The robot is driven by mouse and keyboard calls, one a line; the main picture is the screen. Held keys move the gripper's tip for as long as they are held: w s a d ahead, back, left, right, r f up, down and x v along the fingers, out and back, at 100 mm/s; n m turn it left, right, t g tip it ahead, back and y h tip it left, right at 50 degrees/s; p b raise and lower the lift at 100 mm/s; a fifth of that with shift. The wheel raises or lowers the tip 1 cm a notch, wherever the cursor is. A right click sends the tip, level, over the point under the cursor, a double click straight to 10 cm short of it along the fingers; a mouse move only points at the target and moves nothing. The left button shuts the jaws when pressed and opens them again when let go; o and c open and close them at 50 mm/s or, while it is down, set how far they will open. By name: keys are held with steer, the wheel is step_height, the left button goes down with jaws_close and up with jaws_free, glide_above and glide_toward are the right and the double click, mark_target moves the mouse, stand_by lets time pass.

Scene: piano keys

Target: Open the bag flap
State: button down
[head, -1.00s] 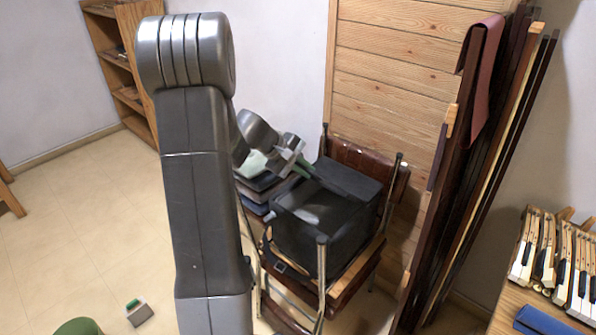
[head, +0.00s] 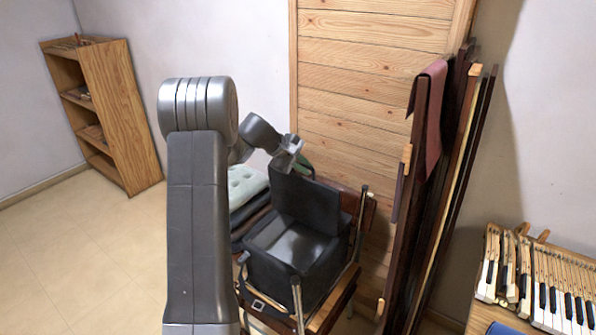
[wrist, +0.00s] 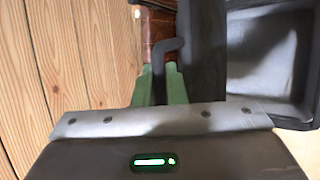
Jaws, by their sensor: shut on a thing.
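The dark grey bag (head: 275,278) stands on a chair, its box-shaped body open at the top so the inside shows. Its flap (head: 295,200) stands roughly upright at the back of the opening. My gripper (head: 303,168) is at the flap's upper edge. In the wrist view the green fingers of my gripper (wrist: 160,88) are closed around a dark bent handle (wrist: 168,48) beside the flap (wrist: 202,60). The bag's inside (wrist: 265,60) shows at the right there. The exact contact between fingers and handle is partly hidden by my gripper's body.
The chair (head: 325,312) has a brown back and metal legs. Cushions (head: 245,187) are stacked left of the bag. A wooden panel (head: 360,80) is behind, and dark boards (head: 425,200) lean at the right. Piano keys (head: 550,275) lie at the lower right. Floor at left is clear.

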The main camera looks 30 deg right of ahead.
steer(key=shift+w+d, duration=0.1)
steer(key=shift+d, duration=0.25)
steer(key=shift+f, duration=0.1)
steer(key=c, duration=1.5)
jaws_free()
steer(key=b+v, duration=0.2)
steer(key=v, duration=1.2)
steer(key=shift+f, duration=0.15)
